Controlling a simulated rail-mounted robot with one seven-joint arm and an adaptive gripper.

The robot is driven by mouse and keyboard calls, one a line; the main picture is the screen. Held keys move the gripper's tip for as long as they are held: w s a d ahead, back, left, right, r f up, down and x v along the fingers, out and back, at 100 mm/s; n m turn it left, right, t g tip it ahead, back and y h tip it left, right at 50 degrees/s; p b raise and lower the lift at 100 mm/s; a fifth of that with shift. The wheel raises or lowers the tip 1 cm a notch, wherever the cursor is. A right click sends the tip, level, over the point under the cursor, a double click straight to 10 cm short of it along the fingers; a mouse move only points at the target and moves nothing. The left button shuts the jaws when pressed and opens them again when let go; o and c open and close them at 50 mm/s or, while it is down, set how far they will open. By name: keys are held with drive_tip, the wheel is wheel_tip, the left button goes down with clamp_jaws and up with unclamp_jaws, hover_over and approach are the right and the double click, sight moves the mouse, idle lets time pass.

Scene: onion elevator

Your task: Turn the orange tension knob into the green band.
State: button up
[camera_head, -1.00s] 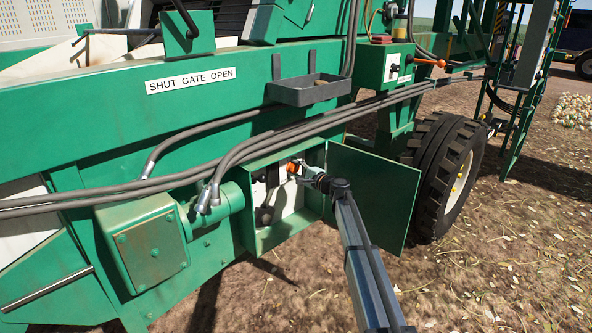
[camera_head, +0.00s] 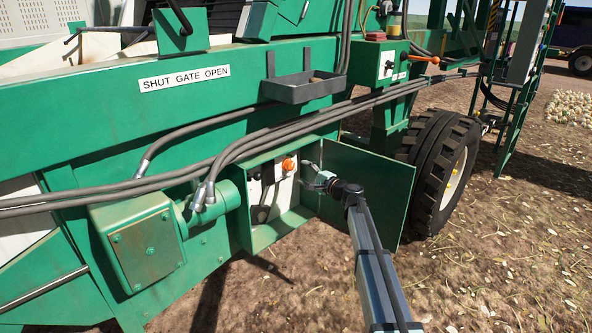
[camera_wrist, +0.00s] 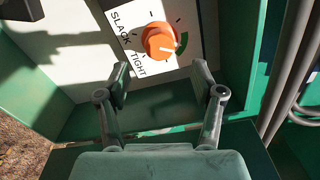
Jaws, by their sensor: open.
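The orange tension knob (camera_wrist: 160,41) sits on a white dial plate marked SLACK and TIGHT. A pale pointer mark shows on the knob's lower right side. The green band (camera_wrist: 182,43) is a short arc just right of the knob, and the mark lies close to its lower end; I cannot tell whether it is inside. The knob also shows in the head view (camera_head: 289,164), inside an open green box. My gripper (camera_wrist: 162,76) is open and empty, its fingers spread below and in front of the knob, apart from it. It also shows in the head view (camera_head: 309,175).
The green box (camera_head: 262,236) has walls around the plate, and its open door (camera_head: 368,190) stands close to the right of my gripper. Grey hoses (camera_head: 255,147) run above the box. A black lever (camera_head: 264,205) is left of the knob. A tyre (camera_head: 440,165) stands beyond the door.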

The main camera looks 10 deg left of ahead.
drive_tip(key=shift+v, duration=2.2)
